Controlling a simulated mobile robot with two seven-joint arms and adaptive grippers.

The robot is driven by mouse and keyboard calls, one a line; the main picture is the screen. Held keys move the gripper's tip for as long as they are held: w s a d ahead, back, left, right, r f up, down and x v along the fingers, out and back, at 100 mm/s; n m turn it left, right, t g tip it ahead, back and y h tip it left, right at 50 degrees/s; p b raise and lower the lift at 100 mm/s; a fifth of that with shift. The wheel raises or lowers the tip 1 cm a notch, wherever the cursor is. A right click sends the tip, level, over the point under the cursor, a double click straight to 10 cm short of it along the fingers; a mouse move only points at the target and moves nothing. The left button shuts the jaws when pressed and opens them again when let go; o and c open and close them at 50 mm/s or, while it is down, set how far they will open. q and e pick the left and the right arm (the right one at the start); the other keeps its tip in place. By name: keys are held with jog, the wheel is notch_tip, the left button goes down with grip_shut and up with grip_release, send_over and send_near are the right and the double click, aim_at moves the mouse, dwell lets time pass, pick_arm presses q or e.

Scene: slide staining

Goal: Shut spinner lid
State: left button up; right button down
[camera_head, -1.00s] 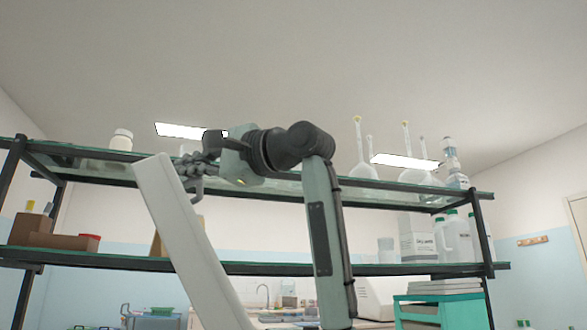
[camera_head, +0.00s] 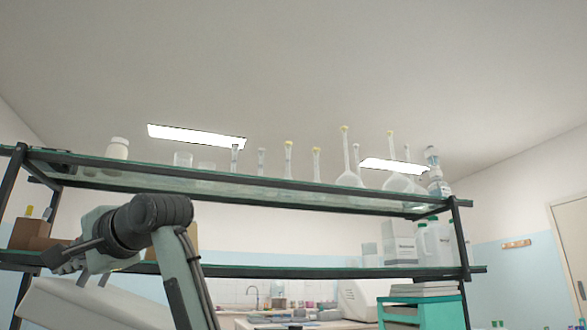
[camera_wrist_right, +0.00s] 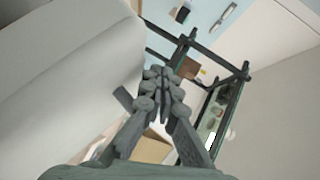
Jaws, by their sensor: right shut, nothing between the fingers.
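The spinner lid (camera_head: 92,304) is a pale, flat slab at the lower left of the head view, tilted low and partly cut off by the frame's bottom edge. It fills the left of the right wrist view (camera_wrist_right: 65,75) as a large, smooth white surface. My right gripper (camera_head: 66,262) is at the lid's upper side. In the wrist view my right gripper's fingers (camera_wrist_right: 163,92) are closed together and empty, beside the lid's edge. I cannot tell whether they touch it. The spinner's body is hidden below the frame. My left gripper is not in view.
White jugs (camera_head: 430,243) stand on the lower shelf at the right. A teal cabinet (camera_head: 425,312) is at the lower right.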

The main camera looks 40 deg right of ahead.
jog(key=f, duration=0.3)
jog(key=w+a+f+n+g+h, duration=0.1)
jog(key=f, duration=0.2)
jog(key=f+h, duration=0.1)
jog(key=f, duration=0.2)
jog(key=shift+w+a+f+n+g, duration=0.3)
jog(key=shift+w+a, duration=0.05)
jog(key=shift+w, duration=0.05)
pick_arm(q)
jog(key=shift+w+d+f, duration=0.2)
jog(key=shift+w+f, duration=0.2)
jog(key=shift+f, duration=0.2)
pick_arm(e)
jog(key=shift+a+f, duration=0.1)
jog(key=shift+f, duration=0.55)
pick_arm(q)
jog(key=shift+p, duration=0.4)
pick_arm(e)
jog(key=shift+r, duration=0.1)
